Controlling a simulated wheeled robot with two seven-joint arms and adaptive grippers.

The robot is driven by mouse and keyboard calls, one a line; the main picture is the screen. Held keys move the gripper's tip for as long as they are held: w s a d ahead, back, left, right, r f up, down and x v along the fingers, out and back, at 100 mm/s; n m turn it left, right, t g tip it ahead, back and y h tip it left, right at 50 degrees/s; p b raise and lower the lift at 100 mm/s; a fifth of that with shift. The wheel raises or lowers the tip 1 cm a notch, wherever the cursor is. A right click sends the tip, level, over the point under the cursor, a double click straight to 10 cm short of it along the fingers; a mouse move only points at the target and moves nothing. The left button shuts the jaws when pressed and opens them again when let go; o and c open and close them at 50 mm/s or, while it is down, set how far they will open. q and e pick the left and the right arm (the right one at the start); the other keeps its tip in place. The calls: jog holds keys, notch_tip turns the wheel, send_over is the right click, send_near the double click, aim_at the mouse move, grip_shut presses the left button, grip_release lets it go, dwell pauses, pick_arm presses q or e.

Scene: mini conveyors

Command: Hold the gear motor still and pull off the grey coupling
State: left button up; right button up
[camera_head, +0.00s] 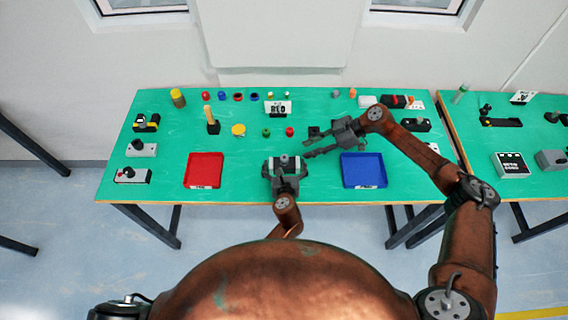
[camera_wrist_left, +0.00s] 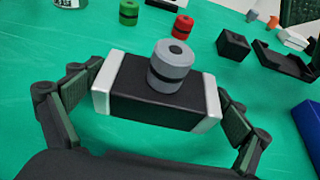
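The gear motor (camera_wrist_left: 150,105) is a black block with white ends, lying on the green table; it also shows in the head view (camera_head: 284,168). The grey coupling (camera_wrist_left: 170,66), a cylinder with a dark band and a hole on top, stands upright on the motor; it shows small in the head view (camera_head: 284,159). My left gripper (camera_wrist_left: 162,98) has a finger against each white end and looks shut on the motor. My right gripper (camera_head: 315,144) is to the right of the motor, apart from it, with its fingers spread and empty.
A red tray (camera_head: 190,182) lies left and a blue tray (camera_head: 378,183) right of the motor. A black cube (camera_wrist_left: 232,45) is near my right gripper.

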pick_arm(q)
jog(key=c, duration=1.2)
jog(key=shift+s+f, duration=0.1)
jog(key=shift+f, duration=0.2)
dwell(0.5)
